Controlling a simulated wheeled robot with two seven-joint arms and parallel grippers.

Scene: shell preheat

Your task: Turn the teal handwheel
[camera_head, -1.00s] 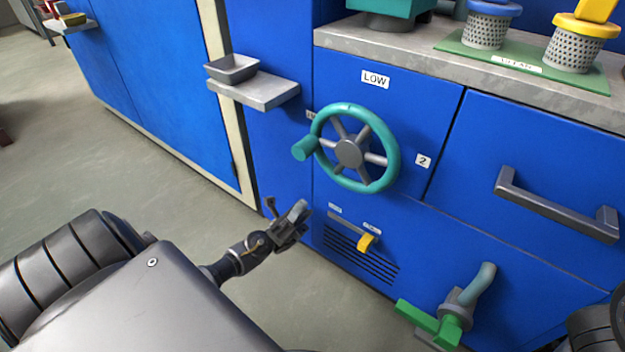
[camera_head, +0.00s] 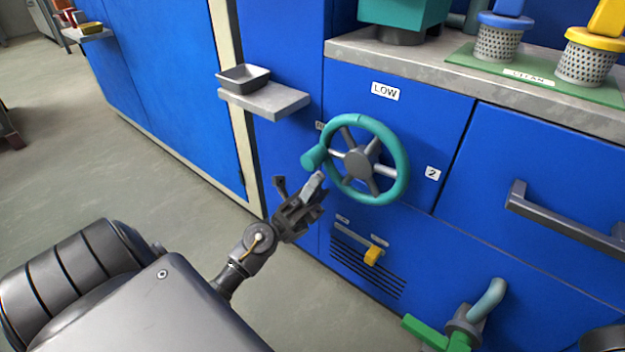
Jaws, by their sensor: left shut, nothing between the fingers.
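The teal handwheel (camera_head: 401,156) is mounted on the blue cabinet front, with grey spokes and hub. Its teal knob (camera_head: 314,158) sticks out at the wheel's left side. A LOW label (camera_head: 385,91) is above the wheel, and a label "2" (camera_head: 432,173) is to its right. My left gripper (camera_head: 315,192) is just below the knob in the picture, shut and empty. I cannot tell whether it touches the knob or wheel. My right gripper is not in view.
A grey shelf (camera_head: 268,101) with a small dark tray (camera_head: 243,77) juts out left of the wheel. Below the wheel are a yellow slider (camera_head: 373,255) and a green-handled valve (camera_head: 425,332). A drawer handle (camera_head: 565,222) protrudes at right.

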